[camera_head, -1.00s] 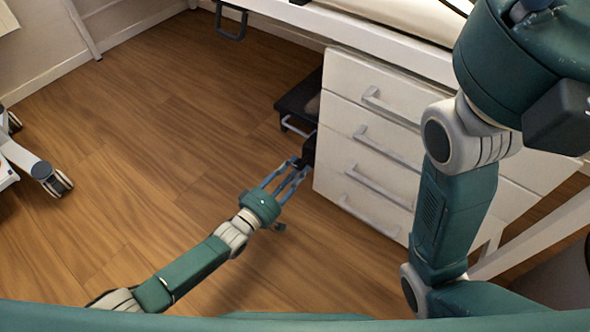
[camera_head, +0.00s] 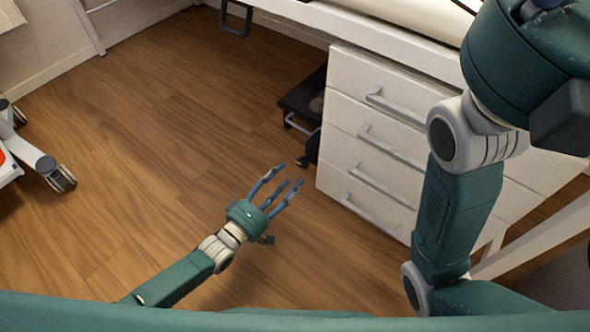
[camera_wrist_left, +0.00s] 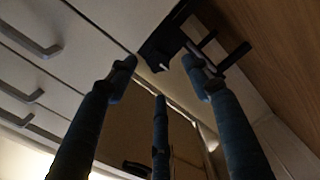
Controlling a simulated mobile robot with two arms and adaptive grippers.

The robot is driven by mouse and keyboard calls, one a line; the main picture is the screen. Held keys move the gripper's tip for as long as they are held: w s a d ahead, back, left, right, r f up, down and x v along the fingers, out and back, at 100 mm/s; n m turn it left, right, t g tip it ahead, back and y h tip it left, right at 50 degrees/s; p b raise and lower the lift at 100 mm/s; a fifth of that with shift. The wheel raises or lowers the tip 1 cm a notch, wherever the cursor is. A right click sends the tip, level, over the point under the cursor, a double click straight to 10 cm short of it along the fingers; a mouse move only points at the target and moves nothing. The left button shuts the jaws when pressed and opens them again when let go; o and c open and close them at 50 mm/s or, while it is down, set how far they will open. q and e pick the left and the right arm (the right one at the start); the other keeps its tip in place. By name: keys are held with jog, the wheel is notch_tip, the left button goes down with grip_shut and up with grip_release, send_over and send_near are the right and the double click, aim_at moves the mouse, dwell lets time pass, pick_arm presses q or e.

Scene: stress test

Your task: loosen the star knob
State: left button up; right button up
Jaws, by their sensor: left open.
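My left gripper (camera_head: 283,181) is open and empty above the wood floor, with its three blue fingers spread. It also shows in the left wrist view (camera_wrist_left: 160,74). A black fitting (camera_head: 312,148) stands beside the white drawer cabinet, beyond the fingertips with a clear gap. In the left wrist view the dark fitting (camera_wrist_left: 161,52) is past the fingertips, with thin bars to its right. I cannot make out a star shape, so I cannot tell whether this is the star knob. My right arm shows at the right; its gripper is out of view.
The white drawer cabinet (camera_head: 372,128) with grey handles is close to the right of the left gripper. A black stool-like step (camera_head: 303,103) is behind the fitting. A wheeled base (camera_head: 40,160) is at far left. The floor (camera_head: 160,140) between is clear.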

pick_arm(q)
jog(key=v, duration=0.6)
jog(key=shift+s+a, duration=0.15)
dwell(0.3)
